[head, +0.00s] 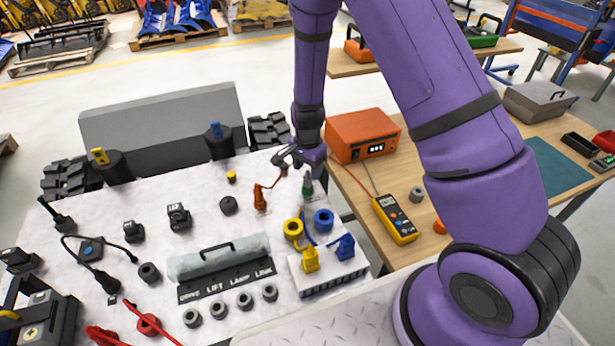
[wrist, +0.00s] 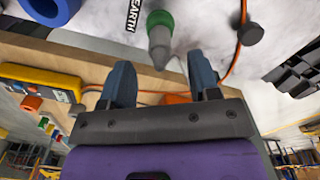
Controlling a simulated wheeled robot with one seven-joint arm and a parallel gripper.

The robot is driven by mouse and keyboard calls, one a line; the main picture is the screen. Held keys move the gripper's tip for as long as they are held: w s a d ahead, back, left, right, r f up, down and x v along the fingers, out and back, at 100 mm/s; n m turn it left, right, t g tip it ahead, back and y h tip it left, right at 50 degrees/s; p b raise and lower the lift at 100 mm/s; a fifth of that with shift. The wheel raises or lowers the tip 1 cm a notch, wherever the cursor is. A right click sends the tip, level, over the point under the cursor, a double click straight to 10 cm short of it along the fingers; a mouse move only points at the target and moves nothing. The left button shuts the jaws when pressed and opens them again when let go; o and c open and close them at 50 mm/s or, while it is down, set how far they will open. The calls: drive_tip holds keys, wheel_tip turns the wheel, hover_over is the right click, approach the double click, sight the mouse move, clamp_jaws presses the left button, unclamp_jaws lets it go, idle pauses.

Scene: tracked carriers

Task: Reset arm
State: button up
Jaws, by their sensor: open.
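My purple arm reaches from the lower right over the workbench. My gripper (head: 300,160) hangs near the back right edge of the grey metal panel (head: 150,210). In the wrist view my gripper (wrist: 162,78) shows two dark blue-grey fingers spread apart with nothing held between them. A green and grey plug (wrist: 159,38) lies just beyond the fingers; it also shows in the head view (head: 307,188) just below my gripper. An orange plug (head: 260,198) with an orange cable stands to its left.
Blue (head: 323,219) and yellow (head: 293,229) rings sit by a white block (head: 325,278). A wooden table at right holds an orange power box (head: 362,135) and a yellow multimeter (head: 395,219).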

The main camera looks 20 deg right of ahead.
sight(308, 171)
wheel_tip(308, 171, up, 6)
drive_tip(key=shift+r, duration=0.25)
drive_tip(key=s+d+r+n+t+y, duration=0.1)
drive_tip(key=s+d+r+n, duration=0.3)
drive_tip(key=r, duration=0.8)
drive_tip(key=s+a+r+n+t+y, duration=0.15)
drive_tip(key=s+r, duration=0.45)
drive_tip(key=r, duration=0.7)
drive_tip(key=s+d+r+n+t+h, duration=0.1)
drive_tip(key=s+d+r+n, duration=0.1)
drive_tip(key=s+r, duration=0.3)
drive_tip(key=s+d+r+n+t+h, duration=0.1)
drive_tip(key=s+r+n, duration=0.3)
drive_tip(key=s, duration=1)
drive_tip(key=shift+s+d+r+t, duration=0.15)
drive_tip(key=shift+d+r+t, duration=0.2)
drive_tip(key=shift+d, duration=0.35)
